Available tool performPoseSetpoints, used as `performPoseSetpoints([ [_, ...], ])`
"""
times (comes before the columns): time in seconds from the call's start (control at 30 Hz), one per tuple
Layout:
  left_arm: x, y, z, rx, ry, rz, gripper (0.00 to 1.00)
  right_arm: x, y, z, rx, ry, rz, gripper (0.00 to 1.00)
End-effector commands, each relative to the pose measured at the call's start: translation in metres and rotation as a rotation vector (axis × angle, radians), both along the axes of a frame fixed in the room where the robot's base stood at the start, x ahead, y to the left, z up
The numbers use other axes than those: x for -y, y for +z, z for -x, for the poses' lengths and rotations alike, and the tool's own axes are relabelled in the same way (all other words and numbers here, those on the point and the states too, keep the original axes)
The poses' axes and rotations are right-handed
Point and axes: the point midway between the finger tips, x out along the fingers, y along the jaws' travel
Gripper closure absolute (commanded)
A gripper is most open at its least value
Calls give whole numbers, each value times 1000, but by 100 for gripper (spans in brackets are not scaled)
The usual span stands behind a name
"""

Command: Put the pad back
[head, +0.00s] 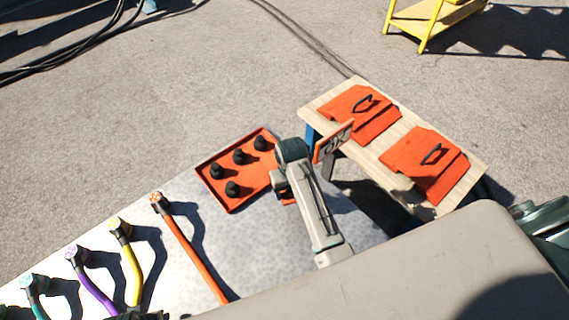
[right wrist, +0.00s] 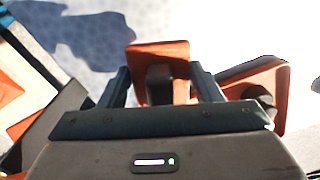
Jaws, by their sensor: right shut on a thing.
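My right gripper (right wrist: 163,90) is shut on an orange piece (right wrist: 172,52) with a dark block between the fingers, probably the pad. In the head view, my right wrist is above the metal table, between the orange tray and the wooden bench. An upright orange plate (head: 334,141) with dark fittings shows just right of the wrist; I cannot tell if it is the held piece. Two flat orange pads (head: 372,126) (head: 441,175) with black handles lie on the wooden bench (head: 400,150).
An orange tray (head: 217,193) with several black knobs sits on the metal table (head: 230,255). Several coloured-handled tools, including an orange one (head: 185,242), stand along the table's left part. A yellow step stand (head: 415,22) and dark cables (head: 85,45) are on the ground.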

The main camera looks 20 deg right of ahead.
Motion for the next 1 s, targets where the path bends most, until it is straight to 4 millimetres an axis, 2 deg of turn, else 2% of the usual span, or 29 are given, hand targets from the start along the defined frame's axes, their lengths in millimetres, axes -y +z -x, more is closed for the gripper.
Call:
performPoseSetpoints([
  [0.07, 1, -3, -1, 4, 4, 2, 33, -3, -7, 3, 0, -6, -2, 63],
  [0.17, 2, 1, -2, 7, 7, 4, 33, -3, -7, -5, 2, -9, -2, 63],
  [0.37, 4, 19, -2, 20, 4, 4, 33, 0, -11, -54, 1, -8, 1, 63],
  [0.6, 7, 49, 0, 43, -2, 2, 33, 3, -18, -115, 1, -9, 1, 63],
  [0.7, 8, 60, 2, 50, -4, 1, 33, 4, -20, -133, 0, -9, -1, 63],
  [1.0, 9, 78, 6, 61, -7, 0, 33, 5, -25, -156, -1, -8, -1, 63],
])
